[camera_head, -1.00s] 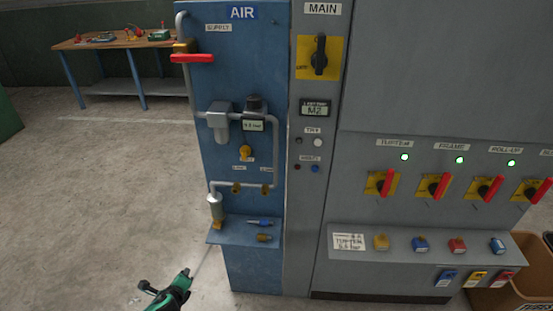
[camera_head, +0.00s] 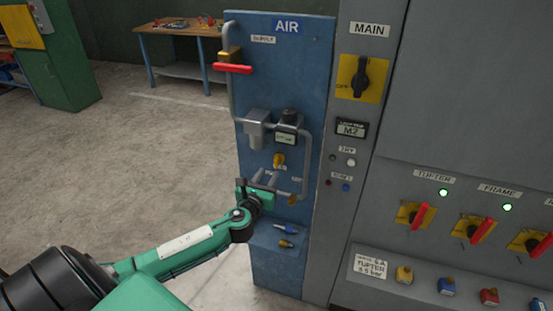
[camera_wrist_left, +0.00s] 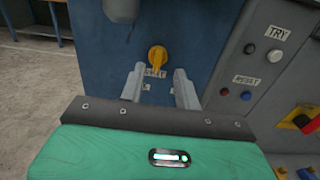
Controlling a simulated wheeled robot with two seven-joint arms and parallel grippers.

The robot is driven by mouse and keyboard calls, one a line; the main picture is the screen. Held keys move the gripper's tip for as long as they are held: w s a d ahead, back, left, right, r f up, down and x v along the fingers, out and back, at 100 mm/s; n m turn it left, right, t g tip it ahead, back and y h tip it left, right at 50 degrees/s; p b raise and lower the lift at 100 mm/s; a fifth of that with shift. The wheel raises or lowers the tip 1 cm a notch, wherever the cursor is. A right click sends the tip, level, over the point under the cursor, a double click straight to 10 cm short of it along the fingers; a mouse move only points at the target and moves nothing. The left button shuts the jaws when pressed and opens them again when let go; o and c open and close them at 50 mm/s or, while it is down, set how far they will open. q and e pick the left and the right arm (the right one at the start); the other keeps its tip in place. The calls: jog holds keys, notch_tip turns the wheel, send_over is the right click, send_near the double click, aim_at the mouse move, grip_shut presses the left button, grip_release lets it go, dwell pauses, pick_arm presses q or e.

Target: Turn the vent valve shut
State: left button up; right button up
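A yellow knob (camera_head: 279,160), which I take to be the vent valve, is on the blue AIR panel (camera_head: 255,95) below the regulator. A small label under it is too small to read. The knob shows in the left wrist view (camera_wrist_left: 157,57) just beyond my fingertips. My left gripper (camera_head: 264,182) is raised in front of the panel, just below the knob. In the left wrist view its two fingers (camera_wrist_left: 158,84) are apart with nothing between them. They appear not to touch the knob. My right gripper is not in view.
A red supply lever (camera_head: 232,68) and grey pipes (camera_head: 305,165) are on the panel around the knob. A small shelf (camera_head: 262,238) holds fittings below my gripper. The grey switch cabinet (camera_head: 460,110) stands to the right. The floor at left is open.

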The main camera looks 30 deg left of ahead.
aim_at(275, 161)
pick_arm(q)
jog(key=p+x, duration=0.1)
jog(key=x, duration=0.7)
jog(key=shift+p, duration=0.3)
jog(key=shift+c, duration=0.2)
jog(key=c, duration=0.6)
